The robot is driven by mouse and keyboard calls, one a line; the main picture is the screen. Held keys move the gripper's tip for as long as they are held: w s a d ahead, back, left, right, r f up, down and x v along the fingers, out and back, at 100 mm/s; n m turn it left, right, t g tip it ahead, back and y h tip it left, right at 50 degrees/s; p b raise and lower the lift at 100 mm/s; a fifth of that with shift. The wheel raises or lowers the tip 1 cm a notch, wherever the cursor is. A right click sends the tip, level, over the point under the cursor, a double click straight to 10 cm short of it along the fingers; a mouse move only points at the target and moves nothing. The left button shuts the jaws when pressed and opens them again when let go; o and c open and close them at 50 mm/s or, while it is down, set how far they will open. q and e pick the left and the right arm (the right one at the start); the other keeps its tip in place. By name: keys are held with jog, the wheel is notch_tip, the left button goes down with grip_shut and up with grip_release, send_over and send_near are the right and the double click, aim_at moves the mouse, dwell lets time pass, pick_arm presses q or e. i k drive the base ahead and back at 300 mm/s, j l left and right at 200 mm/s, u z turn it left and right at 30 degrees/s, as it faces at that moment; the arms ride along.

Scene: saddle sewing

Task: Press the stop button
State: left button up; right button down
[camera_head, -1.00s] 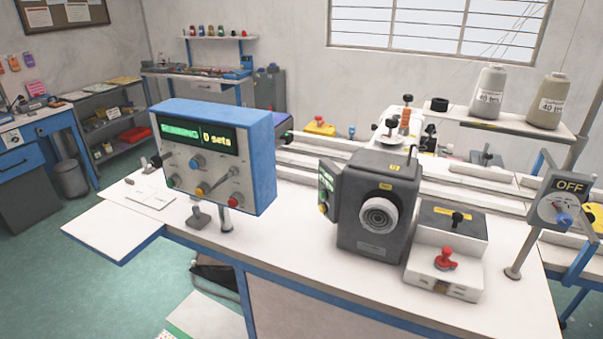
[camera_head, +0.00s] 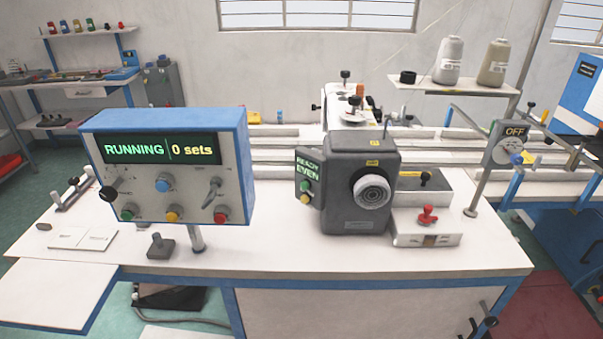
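The blue control box (camera_head: 245,150) stands on a post at the left of the white table, and its display (camera_head: 160,148) reads "RUNNING" and "0 sets". On its grey face are a green button (camera_head: 128,212), a yellow button (camera_head: 172,216), a red button (camera_head: 221,217) and a blue knob or button (camera_head: 162,185). Button labels are too small to read, so I cannot tell for sure which is stop; the red one is at the lower right of the face. Neither of my grippers shows in the head view.
A dark grey machine (camera_head: 347,212) with a "READY EVEN" display (camera_head: 307,166) stands right of the box. Beside it is a white unit with a red knob (camera_head: 428,215). An "OFF" switch panel (camera_head: 508,145) stands farther right. The table's front (camera_head: 300,260) is mostly clear.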

aim_at(220, 219)
jog(key=j+z, duration=0.15)
jog(key=j, duration=0.95)
jog(key=j+z, duration=0.2)
jog(key=j, duration=0.9)
jog(key=j+z, duration=0.15)
jog(key=j, duration=0.95)
